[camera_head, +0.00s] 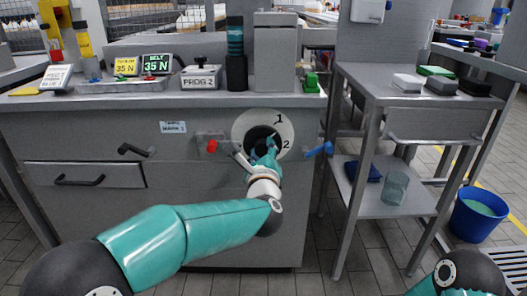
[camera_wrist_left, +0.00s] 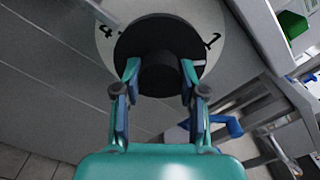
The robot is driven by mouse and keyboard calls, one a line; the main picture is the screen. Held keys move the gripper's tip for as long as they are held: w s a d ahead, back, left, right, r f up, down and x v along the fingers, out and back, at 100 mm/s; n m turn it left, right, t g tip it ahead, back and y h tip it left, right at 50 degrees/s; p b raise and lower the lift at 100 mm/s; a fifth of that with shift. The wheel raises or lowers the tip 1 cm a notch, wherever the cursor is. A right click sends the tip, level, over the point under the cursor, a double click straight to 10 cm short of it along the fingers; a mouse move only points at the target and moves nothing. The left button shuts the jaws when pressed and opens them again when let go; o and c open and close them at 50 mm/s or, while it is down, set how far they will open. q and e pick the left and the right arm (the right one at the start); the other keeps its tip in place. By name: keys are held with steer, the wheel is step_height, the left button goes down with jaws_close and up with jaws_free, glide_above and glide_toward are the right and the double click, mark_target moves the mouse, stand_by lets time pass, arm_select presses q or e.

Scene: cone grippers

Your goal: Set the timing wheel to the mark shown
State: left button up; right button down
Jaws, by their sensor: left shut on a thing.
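The timing wheel is a black disc with a central knob (camera_wrist_left: 158,75), set on a white round dial (camera_head: 240,124) on the cabinet front. The numerals 1 and 2 show on the dial's right side in the head view. My left gripper (camera_head: 266,150) reaches the wheel from below. In the left wrist view its fingers (camera_wrist_left: 158,88) are shut on the knob, one on each side. A light mark near the disc's right edge is too small to read surely. A small card (camera_head: 173,127) left of the dial appears to read "MARK 1". My right gripper is out of view.
A red-ended lever (camera_head: 211,146) and a blue handle (camera_head: 320,149) flank the dial closely. Displays (camera_head: 156,63) and a "PROG 2" box (camera_head: 201,78) stand on the cabinet top. A side table (camera_head: 405,98) is at right, with a blue bucket (camera_head: 477,216) beyond.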

arm_select(q)
steer(key=shift+f, duration=0.45)
steer(key=o, duration=1.1)
steer(key=shift+r, duration=0.1)
steer(key=shift+o, duration=0.2)
steer(key=shift+r, duration=0.15)
step_height(320, 180, up, 10)
steer(key=shift+f, duration=0.1)
